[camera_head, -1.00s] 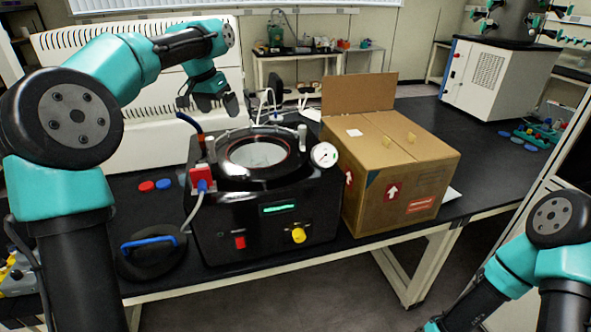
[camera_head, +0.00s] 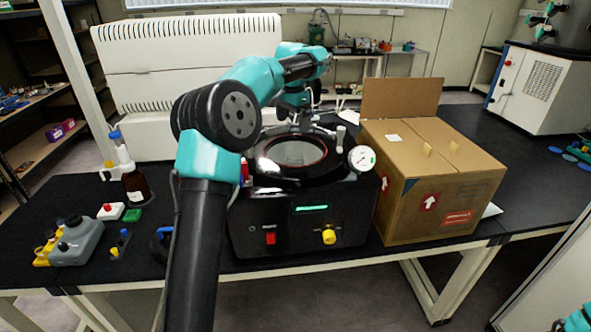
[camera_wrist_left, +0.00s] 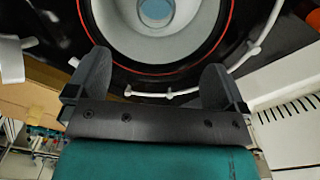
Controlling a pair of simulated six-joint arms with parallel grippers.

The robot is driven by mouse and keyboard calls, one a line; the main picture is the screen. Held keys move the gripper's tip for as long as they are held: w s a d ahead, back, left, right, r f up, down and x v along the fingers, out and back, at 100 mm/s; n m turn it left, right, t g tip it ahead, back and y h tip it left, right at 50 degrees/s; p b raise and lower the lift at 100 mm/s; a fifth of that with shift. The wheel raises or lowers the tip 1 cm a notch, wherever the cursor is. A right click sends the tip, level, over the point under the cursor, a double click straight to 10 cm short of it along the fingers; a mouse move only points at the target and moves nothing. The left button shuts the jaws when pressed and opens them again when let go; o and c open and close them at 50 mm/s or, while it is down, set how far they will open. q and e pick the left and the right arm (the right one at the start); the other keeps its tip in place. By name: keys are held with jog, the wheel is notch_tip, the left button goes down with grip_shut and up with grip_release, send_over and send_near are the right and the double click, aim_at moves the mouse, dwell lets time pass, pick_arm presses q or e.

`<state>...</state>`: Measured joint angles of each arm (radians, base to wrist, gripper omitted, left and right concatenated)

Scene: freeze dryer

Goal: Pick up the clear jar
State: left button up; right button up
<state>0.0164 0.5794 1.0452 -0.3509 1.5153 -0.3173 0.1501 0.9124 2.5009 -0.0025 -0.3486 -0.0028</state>
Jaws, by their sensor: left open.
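I cannot make out a clear jar with certainty. In the left wrist view, a pale round object with a blue middle (camera_wrist_left: 157,10) lies inside the open round chamber (camera_wrist_left: 118,42); whether it is the jar I cannot tell. The chamber sits in the top of the black freeze dryer (camera_head: 345,238). My left gripper (camera_head: 293,112) is behind the chamber opening in the head view, above the machine. In the left wrist view its two fingers (camera_wrist_left: 155,82) are spread, with nothing between them but the chamber rim beyond. My right gripper is out of view.
A cardboard box (camera_head: 440,180) stands right beside the dryer. A gauge (camera_head: 361,158) and white valve posts rise around the chamber. A brown bottle (camera_head: 137,188) and a grey-yellow container (camera_head: 72,242) stand at the left. The bench right of the box is largely clear.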

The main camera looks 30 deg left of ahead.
aim_at(293, 155)
pick_arm(q)
notch_tip(293, 155, down, 11)
jog(key=shift+f, duration=0.1)
dwell(0.3)
jog(key=shift+f, duration=0.1)
jog(key=shift+d+f, duration=0.15)
jog(key=shift+f, duration=1.15)
jog(key=shift+d+f, duration=0.15)
jog(key=shift+f, duration=1.1)
jog(key=c, duration=1.1)
jog(key=shift+c, duration=0.2)
jog(key=shift+r, duration=0.1)
